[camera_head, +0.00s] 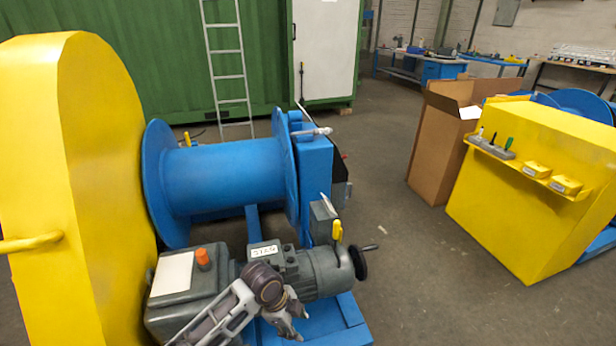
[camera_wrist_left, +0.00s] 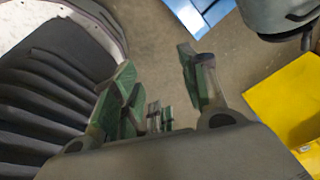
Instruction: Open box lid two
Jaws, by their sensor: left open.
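A grey control box (camera_head: 190,302) with a pale label and an orange button (camera_head: 203,258) sits beside the motor; its top looks closed. A tall brown cardboard box (camera_head: 425,150) stands on the floor at the right; its top appears at least partly open, with a pale sheet at the rim. I cannot tell from the frames which lid is number two. My left gripper (camera_head: 297,318) is open and empty in front of the grey motor (camera_head: 315,270), apart from both boxes. Its spread fingers show in the left wrist view (camera_wrist_left: 160,88). My right gripper is not in view.
A blue drum (camera_head: 222,178) and a large yellow guard (camera_head: 95,150) stand at the left. A handwheel (camera_head: 358,264) sticks out from the motor. A yellow housing (camera_head: 530,225) with a tool shelf stands at the right. The floor (camera_head: 405,275) between is clear.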

